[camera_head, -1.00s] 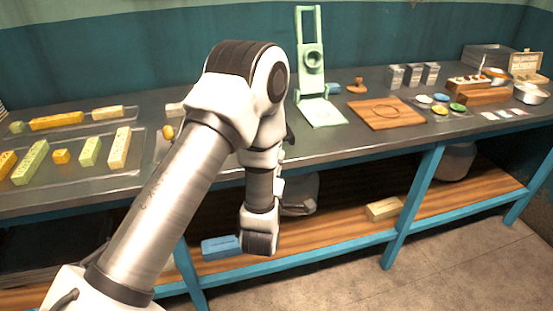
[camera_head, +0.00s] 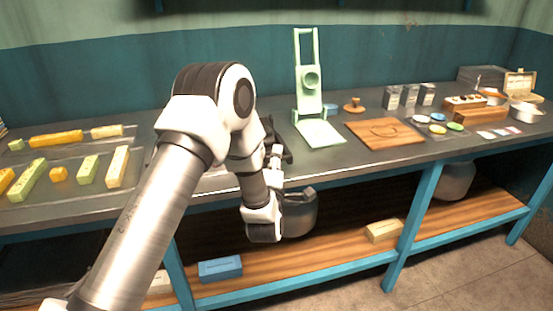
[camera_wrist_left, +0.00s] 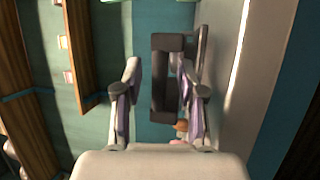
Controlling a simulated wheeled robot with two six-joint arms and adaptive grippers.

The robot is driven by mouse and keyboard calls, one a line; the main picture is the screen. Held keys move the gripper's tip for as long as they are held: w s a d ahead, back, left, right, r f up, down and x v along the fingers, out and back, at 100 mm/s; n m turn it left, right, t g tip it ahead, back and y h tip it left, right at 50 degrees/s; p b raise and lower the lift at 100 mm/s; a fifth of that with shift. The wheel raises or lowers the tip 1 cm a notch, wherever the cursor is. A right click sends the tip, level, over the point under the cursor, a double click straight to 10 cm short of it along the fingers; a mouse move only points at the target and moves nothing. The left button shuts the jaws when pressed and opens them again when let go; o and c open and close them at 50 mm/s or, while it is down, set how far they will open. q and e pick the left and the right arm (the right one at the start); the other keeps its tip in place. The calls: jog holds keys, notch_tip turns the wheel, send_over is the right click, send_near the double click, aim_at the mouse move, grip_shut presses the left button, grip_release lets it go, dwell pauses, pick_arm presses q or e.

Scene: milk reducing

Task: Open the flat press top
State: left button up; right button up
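The pale green flat press stands on the bench in the head view, its top frame (camera_head: 306,60) raised upright above its flat base plate (camera_head: 320,134). A round piece sits on the upright part. My left gripper (camera_head: 283,150) is a dark shape partly hidden behind my left arm, near the bench's front edge and left of the press base, apart from it. In the left wrist view my left gripper (camera_wrist_left: 159,72) shows its two fingers spread apart. A dark rectangular frame (camera_wrist_left: 160,82) shows between and beyond them; I cannot tell what it is. My right gripper is not in view.
A wooden board (camera_head: 388,143) and a small wooden stamp (camera_head: 353,105) are right of the press. Several coloured bars lie on trays at the left. Tins and small dishes stand farther right.

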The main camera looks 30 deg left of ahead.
pick_arm(q)
grip_shut()
